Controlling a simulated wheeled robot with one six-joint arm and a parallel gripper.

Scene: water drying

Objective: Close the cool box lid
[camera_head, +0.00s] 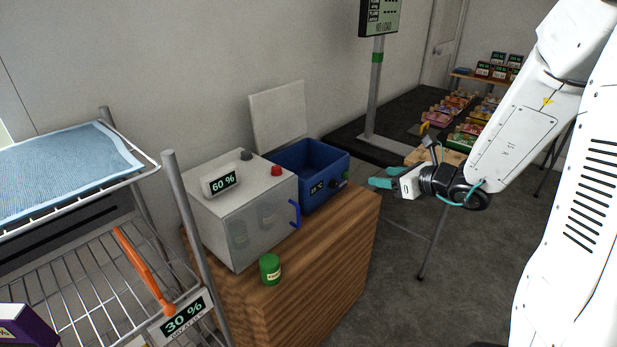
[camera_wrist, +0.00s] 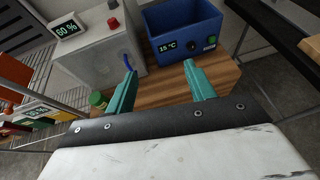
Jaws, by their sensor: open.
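The blue cool box (camera_head: 325,163) stands on a wooden cabinet beside a grey box. Its white lid (camera_head: 279,117) stands upright and open at the back, close to the wall. In the wrist view the cool box (camera_wrist: 184,24) shows its front with a "15 °C" display and a green button; the lid is not in that view. My gripper (camera_head: 380,177) is to the right of the cool box, apart from it, with teal fingers. In the wrist view my gripper (camera_wrist: 158,80) is open and empty, its fingers pointing towards the cabinet and boxes.
A grey box (camera_head: 245,215) with a "60 %" display, red button and blue handle stands left of the cool box. A green jar (camera_head: 270,269) is at the front of the wooden cabinet (camera_head: 310,290). A wire rack (camera_head: 110,280) stands left. A scale post (camera_head: 374,90) rises behind.

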